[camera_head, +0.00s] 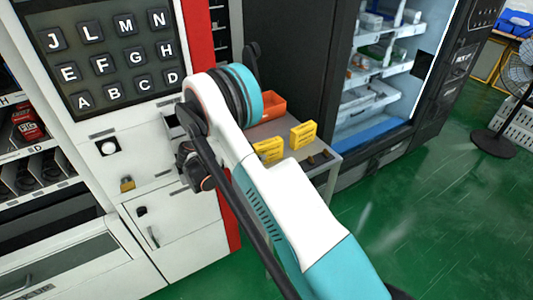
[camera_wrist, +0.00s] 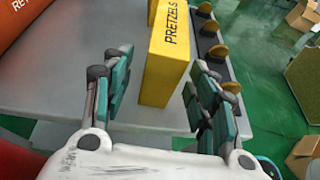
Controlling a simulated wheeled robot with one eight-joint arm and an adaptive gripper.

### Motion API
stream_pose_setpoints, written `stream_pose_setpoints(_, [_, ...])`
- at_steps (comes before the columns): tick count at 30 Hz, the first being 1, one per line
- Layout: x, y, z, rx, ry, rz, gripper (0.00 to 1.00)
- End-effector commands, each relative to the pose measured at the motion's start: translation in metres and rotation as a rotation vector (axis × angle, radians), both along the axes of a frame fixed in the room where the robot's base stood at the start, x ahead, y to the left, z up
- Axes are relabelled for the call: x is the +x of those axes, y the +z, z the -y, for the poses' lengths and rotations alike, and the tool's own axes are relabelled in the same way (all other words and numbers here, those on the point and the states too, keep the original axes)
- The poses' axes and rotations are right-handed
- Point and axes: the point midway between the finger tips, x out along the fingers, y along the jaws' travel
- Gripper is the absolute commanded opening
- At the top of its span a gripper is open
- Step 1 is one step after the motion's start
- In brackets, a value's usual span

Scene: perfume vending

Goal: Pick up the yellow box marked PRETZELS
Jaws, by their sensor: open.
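The yellow box marked PRETZELS (camera_wrist: 166,62) stands upright on a grey table top (camera_wrist: 60,85) in the wrist view. My gripper (camera_wrist: 163,75) is open, with one teal-padded finger to the left of the box and one to its right. The box shows in the space between the fingers, with a visible gap on the left; I cannot tell whether the right pad touches it. In the head view two yellow boxes stand on the small grey table, one at the right (camera_head: 303,135) and one partly behind my arm (camera_head: 268,150); their lettering is too small to read.
A dark rack with several round brown-topped items (camera_wrist: 214,50) stands close to the right of the box. An orange container (camera_wrist: 20,22) is at the far left, also visible in the head view (camera_head: 270,106). A white lettered cabinet (camera_head: 100,130) and dark vending machine (camera_head: 290,60) flank the table.

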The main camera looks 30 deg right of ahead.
Motion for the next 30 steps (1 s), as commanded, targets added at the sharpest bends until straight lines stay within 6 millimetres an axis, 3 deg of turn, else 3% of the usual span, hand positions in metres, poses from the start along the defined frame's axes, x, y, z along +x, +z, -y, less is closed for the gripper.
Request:
stream_pose_setpoints(9, [-0.001, -0.017, 0.038, 0.000, -0.003, 0.001, 0.53])
stream_pose_setpoints(17, [-0.001, -0.017, 0.042, 0.000, 0.001, 0.001, 0.53])
stream_pose_setpoints(20, [-0.001, -0.017, 0.042, 0.000, 0.000, 0.001, 0.35])
stream_pose_setpoints(24, [-0.001, -0.017, 0.042, 0.000, 0.000, 0.001, 0.03])
stream_pose_setpoints(30, [-0.001, -0.017, 0.042, 0.000, 0.000, 0.001, 0.03])
